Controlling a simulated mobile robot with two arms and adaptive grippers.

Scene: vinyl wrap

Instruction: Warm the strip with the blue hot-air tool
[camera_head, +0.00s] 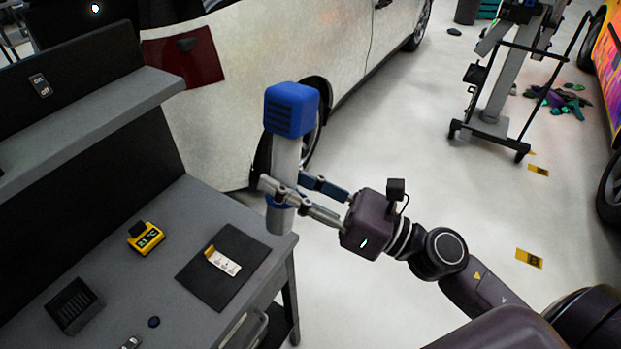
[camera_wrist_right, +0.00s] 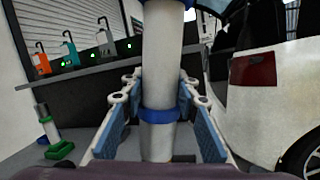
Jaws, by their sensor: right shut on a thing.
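The hot-air tool (camera_head: 286,155) has a blue block-shaped head with dark slots, a pale grey body and a blue band low down. It stands nearly upright beyond the bench's right corner in the head view. My right gripper (camera_head: 284,182) is shut on its body; the wrist view shows the body (camera_wrist_right: 163,60) between the two blue-padded fingers. A small pale strip (camera_head: 225,262) with a yellow end lies on a dark square mat (camera_head: 208,286) on the bench. The tool is apart from the strip, beyond it. My left gripper is out of view.
The grey bench (camera_head: 170,215) also holds a yellow meter (camera_head: 146,238), a black slotted tray (camera_head: 73,306) and a small dark round knob (camera_head: 154,322). A white car (camera_head: 240,85) stands close behind the tool. A wheeled stand (camera_head: 495,100) is farther right.

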